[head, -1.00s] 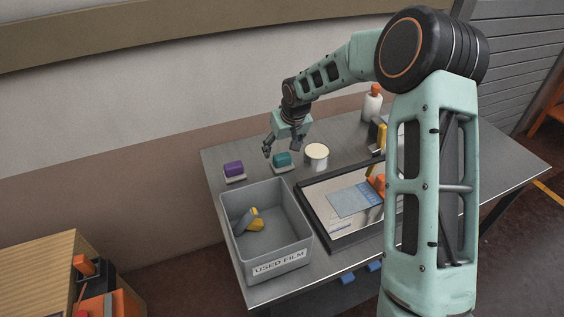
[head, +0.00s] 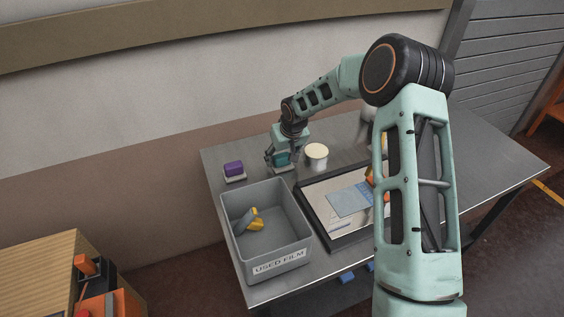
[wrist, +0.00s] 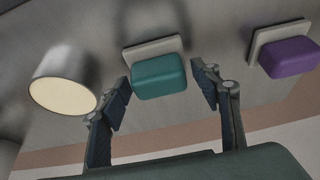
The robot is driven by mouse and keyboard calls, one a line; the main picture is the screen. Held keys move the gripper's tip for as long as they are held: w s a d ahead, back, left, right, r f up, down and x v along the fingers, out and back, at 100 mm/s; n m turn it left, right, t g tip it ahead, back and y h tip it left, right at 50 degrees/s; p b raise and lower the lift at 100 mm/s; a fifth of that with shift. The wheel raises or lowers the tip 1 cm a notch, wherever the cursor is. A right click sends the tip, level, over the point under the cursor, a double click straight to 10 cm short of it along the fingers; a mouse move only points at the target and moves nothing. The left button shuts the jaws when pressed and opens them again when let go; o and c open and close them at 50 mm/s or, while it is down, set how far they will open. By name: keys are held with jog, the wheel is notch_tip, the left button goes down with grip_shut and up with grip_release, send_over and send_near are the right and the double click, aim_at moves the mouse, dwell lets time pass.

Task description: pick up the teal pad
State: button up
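The teal pad (wrist: 159,77) is a rounded block on a pale flat base (wrist: 153,49), seen in the wrist view between my gripper's two fingers. My gripper (wrist: 160,92) is open, with a finger on each side of the pad and a visible gap, at least on the right. In the head view, my gripper (head: 282,162) is lowered over the teal pad (head: 282,158), which is partly hidden by the fingers.
A purple pad (head: 234,168) on a similar base stands left. A white round tub (head: 316,156) stands close to the right. A grey bin (head: 290,238) labelled USED FILM holds a yellow-and-grey item. A black-framed panel (head: 310,208) lies in front.

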aim_at(281, 153)
jog(key=c, duration=1)
jog(key=shift+o, duration=0.2)
jog(key=shift+r, duration=0.55)
notch_tip(281, 153, up, 2)
jog(key=shift+r, duration=0.15)
jog(key=s+d+r, duration=0.9)
jog(key=s, duration=0.2)
jog(key=shift+r+b, duration=0.3)
jog(key=shift+b, duration=0.05)
